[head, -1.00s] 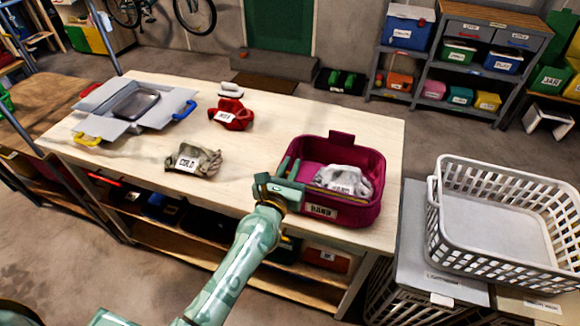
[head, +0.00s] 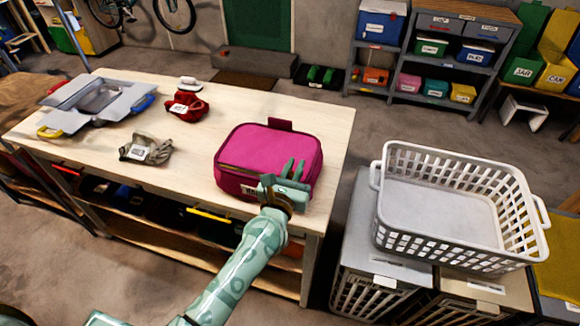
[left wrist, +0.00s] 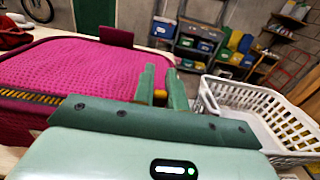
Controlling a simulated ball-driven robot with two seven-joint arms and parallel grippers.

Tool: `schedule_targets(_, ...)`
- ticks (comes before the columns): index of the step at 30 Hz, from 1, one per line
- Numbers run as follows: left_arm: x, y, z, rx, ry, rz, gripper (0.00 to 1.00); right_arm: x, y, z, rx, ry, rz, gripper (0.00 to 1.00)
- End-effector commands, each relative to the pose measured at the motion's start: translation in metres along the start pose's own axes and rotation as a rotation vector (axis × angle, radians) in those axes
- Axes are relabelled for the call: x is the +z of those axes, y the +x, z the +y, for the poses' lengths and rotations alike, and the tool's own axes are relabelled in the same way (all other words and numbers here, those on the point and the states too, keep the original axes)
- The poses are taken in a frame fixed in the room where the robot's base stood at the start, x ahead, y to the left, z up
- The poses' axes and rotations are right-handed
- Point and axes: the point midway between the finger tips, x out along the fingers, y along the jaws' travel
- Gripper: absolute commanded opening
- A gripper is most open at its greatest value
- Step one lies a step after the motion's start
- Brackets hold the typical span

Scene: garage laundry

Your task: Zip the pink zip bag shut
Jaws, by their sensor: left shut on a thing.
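The pink zip bag (head: 268,150) lies on the right end of the wooden workbench. Its top is closed over, and nothing inside shows. A tab stands up at its back edge. In the left wrist view the bag's knitted pink top (left wrist: 85,75) fills the left side, with a yellow-toothed zip line (left wrist: 40,97) along its near edge. My left gripper (head: 291,170) is at the bag's front right corner. Its fingers (left wrist: 161,88) are shut on a small yellow piece, apparently the zip pull (left wrist: 160,98), mostly hidden between them. My right gripper is not in view.
On the workbench (head: 210,110) lie a camouflage cloth item (head: 147,150), a red cloth item (head: 186,106) and a grey open-flapped box (head: 97,103) at the left. A white laundry basket (head: 455,205) stands right of the bench, across a gap. The bench's front middle is clear.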

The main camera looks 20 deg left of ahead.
Motion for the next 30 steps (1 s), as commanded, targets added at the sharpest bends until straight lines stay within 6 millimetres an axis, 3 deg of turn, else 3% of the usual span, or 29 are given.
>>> schedule_targets(12, 0.001, 0.000, -0.002, 0.000, 0.000, -0.001, 0.00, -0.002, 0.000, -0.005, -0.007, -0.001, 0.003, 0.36)
schedule_targets(13, 0.001, 0.000, -0.002, 0.000, -0.001, -0.001, 0.19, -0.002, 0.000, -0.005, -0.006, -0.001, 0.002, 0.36)
schedule_targets(15, 0.001, 0.000, -0.002, 0.000, -0.001, -0.001, 0.36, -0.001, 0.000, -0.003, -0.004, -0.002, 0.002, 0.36)
schedule_targets(25, 0.000, -0.003, -0.002, 0.000, -0.001, -0.001, 0.36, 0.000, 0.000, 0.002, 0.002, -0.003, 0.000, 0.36)
schedule_targets(30, 0.000, -0.029, -0.002, 0.000, -0.002, 0.001, 0.36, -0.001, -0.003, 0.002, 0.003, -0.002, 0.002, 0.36)
